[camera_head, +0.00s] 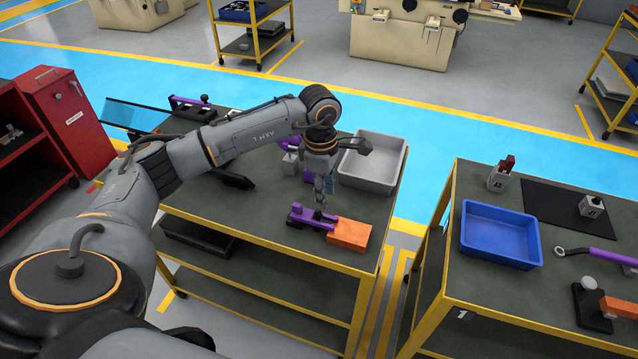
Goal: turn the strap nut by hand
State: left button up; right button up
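A purple clamp-like fixture (300,215) lies on the dark top of the near left table, beside an orange block (348,236). My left gripper (321,204) points straight down just above or at the fixture, near the orange block. Its fingers look close together, but they are too small to tell whether they are shut or touch anything. The strap nut cannot be made out; the gripper may hide it. My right gripper is out of view.
A grey bin (386,187) stands behind my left gripper. More purple fixtures (187,101) lie at the table's back, partly behind my arm. The right table holds a blue tray (497,252), a black mat (560,212) and a purple-handled wrench (608,257). A floor gap separates the tables.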

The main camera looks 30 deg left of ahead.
aim_at(318, 213)
pick_arm(q)
jog(key=shift+a+r+y, duration=0.3)
jog(key=shift+a, duration=0.55)
jog(key=shift+s+a+f, duration=0.1)
jog(key=shift+a, duration=0.05)
notch_tip(318, 213, down, 8)
jog(key=b, duration=0.4)
jog(key=shift+r, duration=0.4)
jog(key=shift+f, duration=0.2)
jog(key=shift+f+b, duration=0.15)
jog(key=shift+b, duration=0.25)
